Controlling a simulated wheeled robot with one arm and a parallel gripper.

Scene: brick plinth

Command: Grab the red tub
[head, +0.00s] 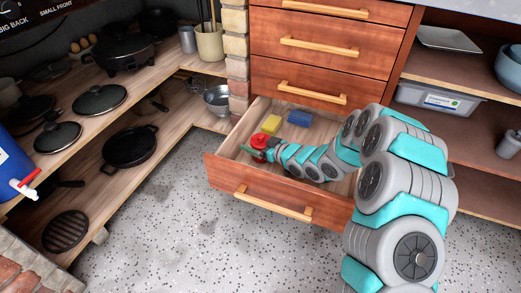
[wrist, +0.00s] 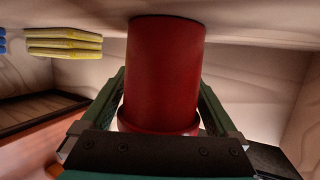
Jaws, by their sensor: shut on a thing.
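The red tub (head: 259,141) is inside the open bottom drawer (head: 262,205), towards its left end. In the wrist view the red tub (wrist: 165,70) is a plain red cylinder filling the middle of the picture. My gripper (head: 262,152) reaches into the drawer from the right. In the wrist view my gripper (wrist: 162,110) has one dark green finger on each side of the tub, shut on it. Whether the tub touches the drawer floor is not clear.
A yellow sponge stack (head: 271,124) and a blue one (head: 299,118) lie near the tub in the drawer. The yellow one also shows in the wrist view (wrist: 64,42). Drawer walls surround the gripper. Shelves with pans (head: 130,146) stand left; open floor (head: 160,230) lies in front.

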